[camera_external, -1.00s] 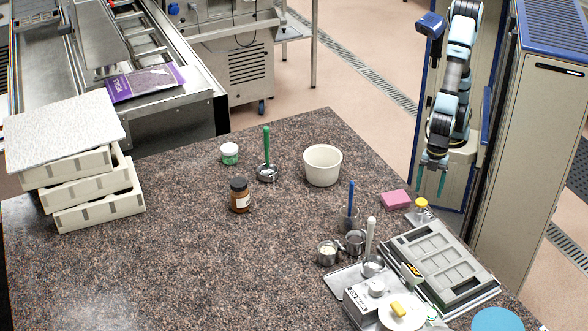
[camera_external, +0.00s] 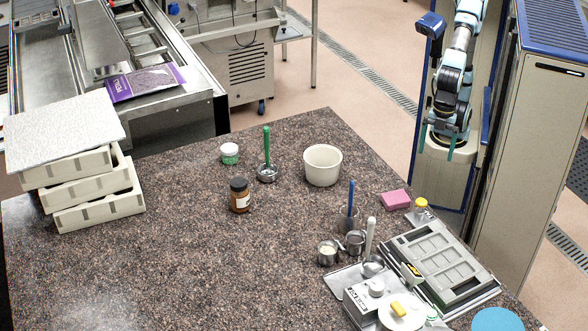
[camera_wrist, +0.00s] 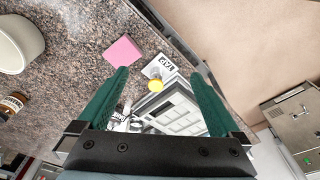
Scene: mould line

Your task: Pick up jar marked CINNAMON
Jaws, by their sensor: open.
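A brown jar with a dark lid and a pale label (camera_external: 240,196) stands upright on the speckled counter, left of the white bowl. Its label is too small to read in the external view. In the wrist view a brown jar (camera_wrist: 12,106) shows at the left edge, partly cut off, its lettering not legible. My gripper (camera_external: 437,143) is open and empty, off the counter's right side, well away from the jar. In the wrist view its two green fingers (camera_wrist: 158,90) are spread apart with nothing between them held.
The white bowl (camera_external: 322,166) stands right of the jar, and a green-handled tool (camera_external: 267,155) and a white-lidded jar (camera_external: 229,154) stand behind it. A pink block (camera_external: 396,200), a yellow-capped bottle (camera_external: 421,211) and a grey mould case (camera_external: 440,268) crowd the right edge. The counter's front left is clear.

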